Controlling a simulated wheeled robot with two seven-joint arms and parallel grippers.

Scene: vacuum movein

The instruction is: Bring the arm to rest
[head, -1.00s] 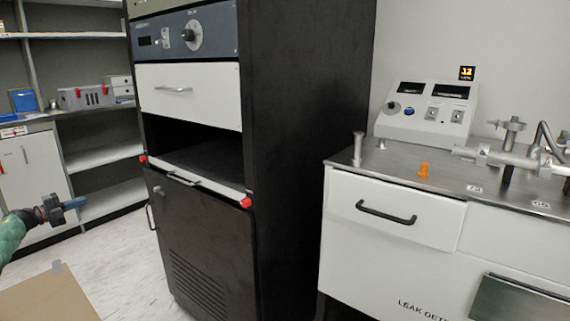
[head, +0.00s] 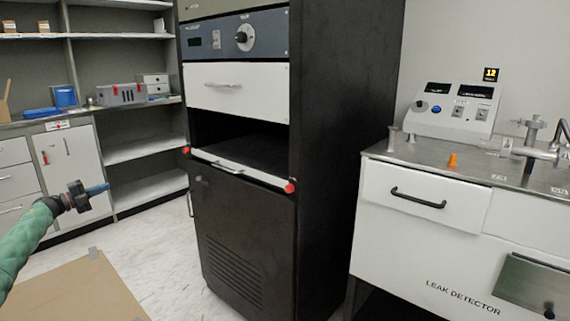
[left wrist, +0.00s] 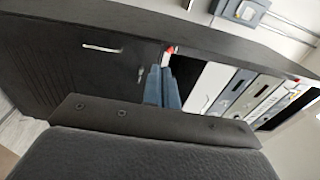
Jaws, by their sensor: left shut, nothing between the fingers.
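My left arm comes in from the left edge of the head view in a green sleeve. Its gripper (head: 98,189) has blue fingers that are shut with nothing between them. It is in the air to the left of the black cabinet, apart from it. In the left wrist view the blue fingers (left wrist: 162,88) lie together, with the black cabinet (left wrist: 60,55) beyond them. My right gripper does not show.
The tall black rack cabinet (head: 345,120) has an open bay with a white red-ended bar (head: 240,172). A leak detector bench (head: 420,200) stands at right. Shelves (head: 140,150) stand behind. A cardboard sheet (head: 75,292) lies on the floor, with clear floor beside it.

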